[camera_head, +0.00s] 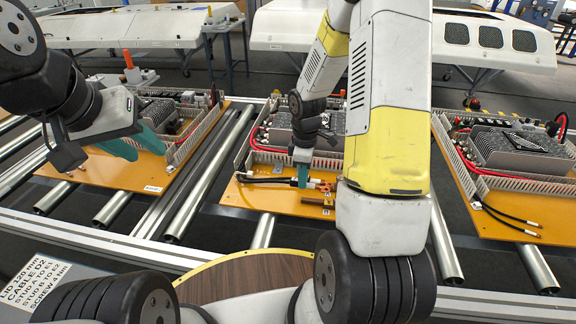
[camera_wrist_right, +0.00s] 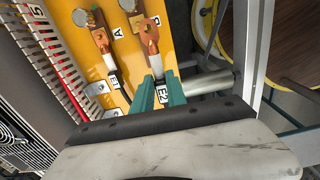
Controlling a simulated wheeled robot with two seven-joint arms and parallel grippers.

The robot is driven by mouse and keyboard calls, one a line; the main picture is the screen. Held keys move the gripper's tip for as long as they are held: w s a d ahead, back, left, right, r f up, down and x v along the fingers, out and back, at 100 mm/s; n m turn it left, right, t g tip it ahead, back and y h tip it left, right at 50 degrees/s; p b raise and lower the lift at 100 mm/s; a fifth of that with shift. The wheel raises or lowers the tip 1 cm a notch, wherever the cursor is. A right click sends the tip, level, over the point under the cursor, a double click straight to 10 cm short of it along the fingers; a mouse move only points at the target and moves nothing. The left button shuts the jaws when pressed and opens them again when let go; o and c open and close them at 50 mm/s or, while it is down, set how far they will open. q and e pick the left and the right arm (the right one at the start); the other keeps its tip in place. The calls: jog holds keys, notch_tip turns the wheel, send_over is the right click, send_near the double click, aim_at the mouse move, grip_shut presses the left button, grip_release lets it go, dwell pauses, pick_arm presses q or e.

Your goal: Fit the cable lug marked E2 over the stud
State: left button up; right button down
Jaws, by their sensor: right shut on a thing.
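The E2 lug (camera_wrist_right: 149,38) is copper with a white sleeve, and its black cable carries a tag marked E2 (camera_wrist_right: 163,96). My right gripper (camera_wrist_right: 159,86) has green fingers shut on the E2 cable end just behind the sleeve. In the head view my right gripper (camera_head: 302,178) is low over the middle orange board. The lug points toward stud B (camera_wrist_right: 128,5), at the top edge of the wrist view; I cannot tell whether its eye is around the stud. My left gripper (camera_head: 134,146) is open and empty above the left board.
Beside it lies the E1 lug (camera_wrist_right: 102,40), near stud A (camera_wrist_right: 80,17). A white slotted duct (camera_wrist_right: 70,65) with red cable borders the board. Similar boards stand left and right (camera_head: 520,215) on rollers. A round wooden table (camera_head: 250,280) is in front.

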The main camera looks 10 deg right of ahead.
jog(key=shift+w+d+r, duration=0.25)
jog(key=shift+w+d, duration=0.45)
jog(key=shift+d, duration=0.3)
jog(key=shift+f, duration=2.9)
jog(key=shift+f, duration=0.9)
jog(key=c, duration=1.3)
grip_release()
jog(key=shift+o, duration=0.2)
notch_tip(320, 180, up, 8)
